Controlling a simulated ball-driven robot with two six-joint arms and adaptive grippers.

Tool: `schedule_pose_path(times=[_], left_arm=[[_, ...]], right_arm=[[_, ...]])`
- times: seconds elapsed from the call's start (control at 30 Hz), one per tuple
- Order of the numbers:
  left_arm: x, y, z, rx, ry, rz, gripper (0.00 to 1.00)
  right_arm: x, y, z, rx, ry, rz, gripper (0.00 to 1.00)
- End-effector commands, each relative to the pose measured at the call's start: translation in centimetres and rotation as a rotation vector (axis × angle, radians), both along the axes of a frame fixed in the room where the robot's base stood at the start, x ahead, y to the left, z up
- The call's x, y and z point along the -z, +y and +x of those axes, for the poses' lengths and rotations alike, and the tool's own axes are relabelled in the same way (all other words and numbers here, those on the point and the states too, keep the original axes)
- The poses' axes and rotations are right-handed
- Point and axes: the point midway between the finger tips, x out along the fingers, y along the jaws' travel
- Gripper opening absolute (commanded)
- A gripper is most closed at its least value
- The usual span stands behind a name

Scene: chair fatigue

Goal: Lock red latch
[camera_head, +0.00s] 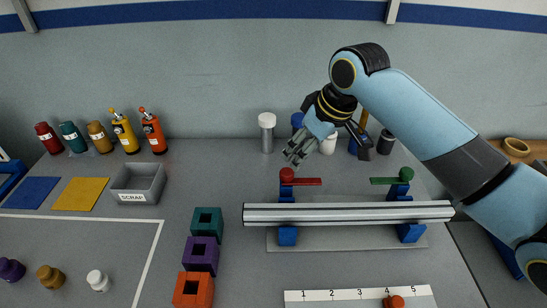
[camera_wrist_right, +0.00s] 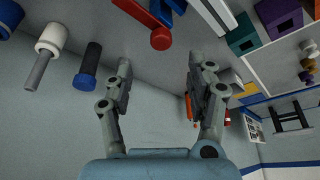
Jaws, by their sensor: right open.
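The red latch (camera_head: 305,181) stands at the left end of the silver rail (camera_head: 345,213), with a round red knob and a flat arm pointing right, just behind the rail. In the right wrist view the red latch (camera_wrist_right: 160,39) shows beyond the fingertips, near the top. My right gripper (camera_head: 294,155) is above and behind the red knob, apart from it. In the right wrist view the right gripper (camera_wrist_right: 158,62) has its two fingers spread with nothing between them. My left gripper is not in view.
A green latch (camera_head: 388,181) stands at the rail's right end. Blue supports (camera_head: 287,237) hold the rail over a grey plate. A white-capped cylinder (camera_head: 267,132) and several other cylinders stand behind. Coloured blocks (camera_head: 202,254) lie left of the rail. A numbered strip (camera_head: 357,297) lies in front.

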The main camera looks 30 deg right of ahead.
Motion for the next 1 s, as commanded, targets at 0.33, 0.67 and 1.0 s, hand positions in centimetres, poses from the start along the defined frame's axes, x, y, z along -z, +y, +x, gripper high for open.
schedule_pose_path(times=[0.33,0.67,1.0], left_arm=[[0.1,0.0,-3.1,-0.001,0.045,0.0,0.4],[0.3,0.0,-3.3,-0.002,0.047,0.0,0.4],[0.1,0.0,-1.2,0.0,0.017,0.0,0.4]], right_arm=[[4.2,0.7,1.6,0.002,0.004,0.007,0.57],[9.3,1.1,3.6,0.001,0.001,0.006,0.57],[10.1,1.2,3.9,0.0,0.0,0.003,0.57]])
